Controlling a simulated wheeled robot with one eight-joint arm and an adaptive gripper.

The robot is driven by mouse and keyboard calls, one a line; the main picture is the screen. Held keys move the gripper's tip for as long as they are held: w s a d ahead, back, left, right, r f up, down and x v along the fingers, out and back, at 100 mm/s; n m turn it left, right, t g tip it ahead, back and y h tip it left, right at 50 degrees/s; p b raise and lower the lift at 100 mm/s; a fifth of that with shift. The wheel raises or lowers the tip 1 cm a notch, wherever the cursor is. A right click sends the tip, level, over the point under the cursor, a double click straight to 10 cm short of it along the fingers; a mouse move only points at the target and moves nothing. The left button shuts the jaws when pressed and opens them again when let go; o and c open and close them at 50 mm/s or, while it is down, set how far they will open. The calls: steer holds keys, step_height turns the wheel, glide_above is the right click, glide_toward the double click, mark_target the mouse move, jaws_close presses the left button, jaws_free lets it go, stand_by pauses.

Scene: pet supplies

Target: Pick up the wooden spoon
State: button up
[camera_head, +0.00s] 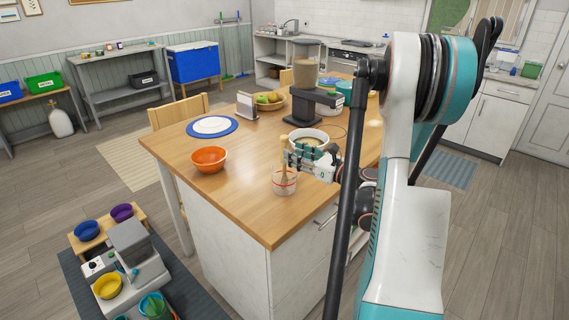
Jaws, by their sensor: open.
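A wooden spoon (284,147) stands roughly upright in a clear cup (284,187) with a red line, near the front of the wooden-topped island. My gripper (289,159) is open just above the cup, at the spoon's upper part. The fingers overlap the spoon in this view, and I cannot tell whether they touch it or are around it. Part of the handle is hidden by the gripper, and its lower end shows only faintly through the cup.
A white bowl (308,136) with brown contents sits close behind my gripper. An orange bowl (208,159) stands to the left. A food dispenser (305,72), a fruit bowl (268,103) and a blue-rimmed plate (212,126) are farther back. Bare countertop lies between the orange bowl and cup.

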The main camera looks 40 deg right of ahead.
steer(key=w, duration=0.2)
steer(key=w+a+b, duration=0.1)
steer(key=w, duration=0.1)
steer(key=shift+w+f, duration=0.1)
steer(key=shift+w, duration=0.35)
jaws_close()
